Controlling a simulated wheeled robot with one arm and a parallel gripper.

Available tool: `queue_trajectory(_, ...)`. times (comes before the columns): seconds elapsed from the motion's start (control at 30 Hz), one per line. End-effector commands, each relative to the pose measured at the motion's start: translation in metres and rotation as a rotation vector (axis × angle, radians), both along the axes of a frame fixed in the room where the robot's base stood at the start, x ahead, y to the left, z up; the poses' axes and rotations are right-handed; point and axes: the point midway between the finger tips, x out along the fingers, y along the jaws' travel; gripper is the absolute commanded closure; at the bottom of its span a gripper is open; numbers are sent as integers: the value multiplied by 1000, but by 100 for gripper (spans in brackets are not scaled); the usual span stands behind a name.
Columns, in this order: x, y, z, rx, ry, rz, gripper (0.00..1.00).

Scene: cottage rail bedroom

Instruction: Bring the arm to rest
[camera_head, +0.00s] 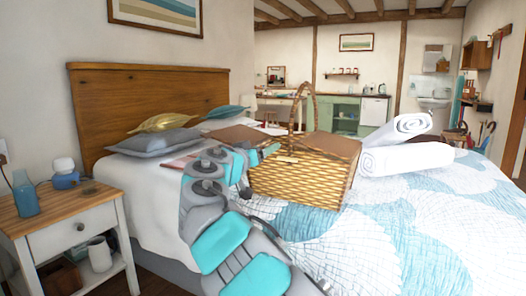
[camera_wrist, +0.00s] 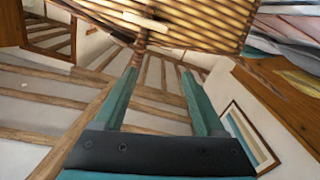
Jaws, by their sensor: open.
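My arm, grey and teal, reaches over the near side of the bed (camera_head: 330,255) toward the wicker basket (camera_head: 300,182). In the head view my gripper (camera_head: 268,152) is at the basket's left side; its fingertips are hard to make out. In the wrist view my gripper (camera_wrist: 158,70) has two teal fingers spread apart with nothing held between them. The basket's woven side (camera_wrist: 200,20) fills the top of that view, with a small pale toggle on a brown peg (camera_wrist: 143,28) just beyond the fingertips. I cannot tell whether a finger touches the basket.
Two rolled white towels (camera_head: 405,145) lie right of the basket. Pillows (camera_head: 155,140) lie by the wooden headboard (camera_head: 145,100). A nightstand (camera_head: 75,215) with a blue bottle (camera_head: 25,195) and a lamp (camera_head: 65,175) stands at the left. The bed's right part is clear.

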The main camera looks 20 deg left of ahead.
Motion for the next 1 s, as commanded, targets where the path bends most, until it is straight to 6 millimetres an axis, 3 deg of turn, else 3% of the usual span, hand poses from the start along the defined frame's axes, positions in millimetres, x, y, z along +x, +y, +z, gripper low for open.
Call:
queue_trajectory(0.43, 0, 0, 0, 0, 0, -1, 28)
queue_trajectory(0.57, 6, -18, 1, -16, 14, -33, 28)
queue_trajectory(0.67, 16, -59, 4, -45, 45, -105, 28)
queue_trajectory(0.77, 27, -120, 2, -83, 106, -208, 28)
queue_trajectory(0.9, 27, -215, -3, -119, 220, -352, 28)
queue_trajectory(1.0, 16, -284, -12, -133, 317, -446, 28)
